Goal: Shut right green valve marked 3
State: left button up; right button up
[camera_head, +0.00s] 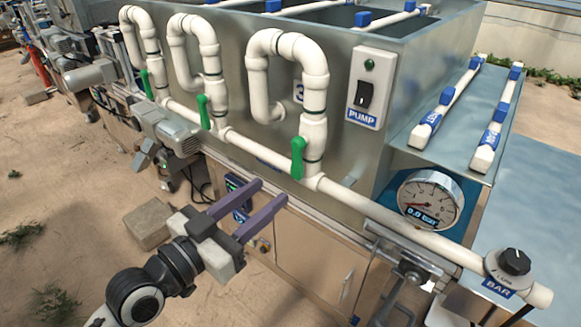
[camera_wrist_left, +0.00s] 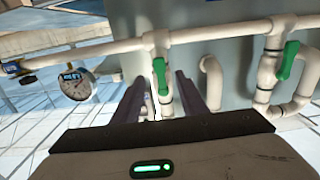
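The right green valve handle (camera_head: 297,158) sits at the foot of the rightmost white looped pipe (camera_head: 313,132), beside a partly hidden 3 label (camera_head: 299,91). The handle stands upright, roughly along its pipe. It also shows in the left wrist view (camera_wrist_left: 160,76), between the two finger lines. My left gripper (camera_head: 271,191) is open and empty, with its dark purple fingers pointing toward the handle from the lower left. The fingertips look apart from the handle. My right gripper is not in view.
Two more upright green handles, the middle (camera_head: 204,111) and the left (camera_head: 147,84), are on similar pipes. A horizontal white pipe (camera_head: 350,204) runs below the handles to a pressure gauge (camera_head: 430,199) and a black knob (camera_head: 514,262). A pump switch (camera_head: 364,94) is above right.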

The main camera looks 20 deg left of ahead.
aim_at(295, 172)
pick_arm(q)
jog(key=p+x, duration=0.1)
jog(key=x, duration=0.7)
jog(key=shift+f, duration=0.1)
grip_shut()
